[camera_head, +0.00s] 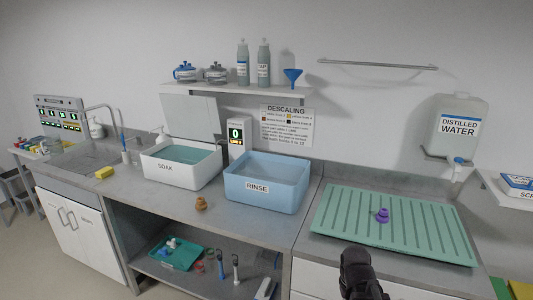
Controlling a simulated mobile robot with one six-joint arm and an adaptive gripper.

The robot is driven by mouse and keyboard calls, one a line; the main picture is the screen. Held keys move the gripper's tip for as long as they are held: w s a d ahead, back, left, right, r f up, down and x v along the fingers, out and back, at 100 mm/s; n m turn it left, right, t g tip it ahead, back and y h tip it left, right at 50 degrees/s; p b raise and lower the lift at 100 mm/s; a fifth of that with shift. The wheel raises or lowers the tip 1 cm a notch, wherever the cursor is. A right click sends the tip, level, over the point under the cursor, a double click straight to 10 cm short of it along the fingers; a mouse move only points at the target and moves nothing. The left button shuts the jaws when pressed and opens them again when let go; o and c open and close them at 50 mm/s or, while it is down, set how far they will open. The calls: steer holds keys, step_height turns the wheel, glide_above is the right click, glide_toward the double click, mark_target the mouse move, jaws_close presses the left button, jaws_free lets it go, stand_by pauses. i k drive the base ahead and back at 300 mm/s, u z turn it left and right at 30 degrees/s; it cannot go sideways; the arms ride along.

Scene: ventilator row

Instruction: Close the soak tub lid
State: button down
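The white soak tub (178,172) stands on the counter left of centre, marked SOAK, with teal liquid inside. Its pale grey lid (190,116) stands raised at the back of the tub, so the tub is open. Part of my arm's end (362,275) shows as a dark shape at the bottom edge, right of centre, in front of the counter and well away from the tub. Its fingertips cannot be made out.
A blue rinse tub (266,183) stands right of the soak tub, with a small timer display (238,133) behind. A brown fitting (201,203) sits in front. A green drain mat (350,215) holds a purple piece (383,215). A shelf (225,90) hangs above the lid.

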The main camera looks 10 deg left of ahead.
mark_target(189, 117)
steer(key=z, duration=0.15)
steer(key=k, duration=0.6)
steer(key=u, duration=1.75)
steer(key=i, duration=1.4)
